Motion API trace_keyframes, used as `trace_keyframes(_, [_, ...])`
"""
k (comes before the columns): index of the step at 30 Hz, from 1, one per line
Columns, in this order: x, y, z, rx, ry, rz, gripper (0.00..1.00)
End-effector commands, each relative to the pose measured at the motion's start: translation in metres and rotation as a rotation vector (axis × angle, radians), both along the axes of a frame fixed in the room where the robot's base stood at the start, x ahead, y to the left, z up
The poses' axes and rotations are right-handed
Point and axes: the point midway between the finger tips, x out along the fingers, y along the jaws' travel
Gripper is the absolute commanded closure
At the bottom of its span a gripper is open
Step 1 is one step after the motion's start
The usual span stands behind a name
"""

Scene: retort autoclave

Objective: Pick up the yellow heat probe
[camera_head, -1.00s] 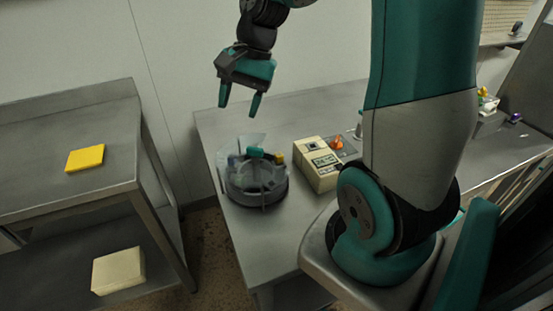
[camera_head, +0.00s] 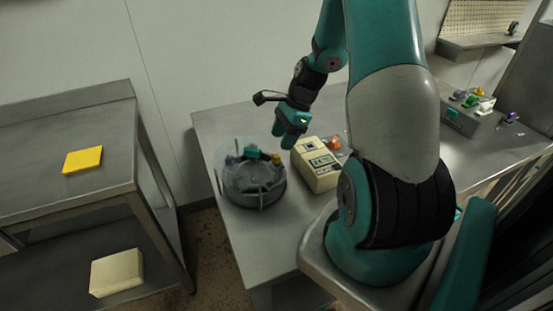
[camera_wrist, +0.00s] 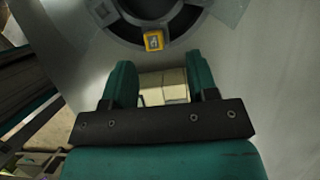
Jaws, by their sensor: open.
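The yellow heat probe (camera_head: 277,159) sits at the right rim of a round, dark, divided holder (camera_head: 256,197) on the steel table. In the wrist view the yellow probe (camera_wrist: 153,40) shows from above, just beyond my fingertips, at the holder's edge. My gripper (camera_head: 284,140) is above the table, just up and right of the probe. In the wrist view its two teal fingers (camera_wrist: 161,75) are apart, with nothing held between them.
A beige instrument box (camera_head: 317,166) stands close to the right of the holder. A teal piece (camera_head: 253,153) and a blue piece (camera_head: 230,160) also sit in the holder. A clear curved panel rises at its back. A caddy of coloured pieces (camera_head: 470,112) stands far right.

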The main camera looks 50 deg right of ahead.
Motion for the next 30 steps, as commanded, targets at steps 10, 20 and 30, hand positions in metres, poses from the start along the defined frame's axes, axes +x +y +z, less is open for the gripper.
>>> trace_keyframes(10, [-0.001, 0.016, -0.031, 0.004, 0.004, 0.002, 0.47])
trace_keyframes(20, [0.004, 0.025, -0.056, -0.001, -0.001, 0.001, 0.47])
trace_keyframes(30, [0.004, 0.024, -0.056, -0.001, -0.002, 0.001, 0.97])
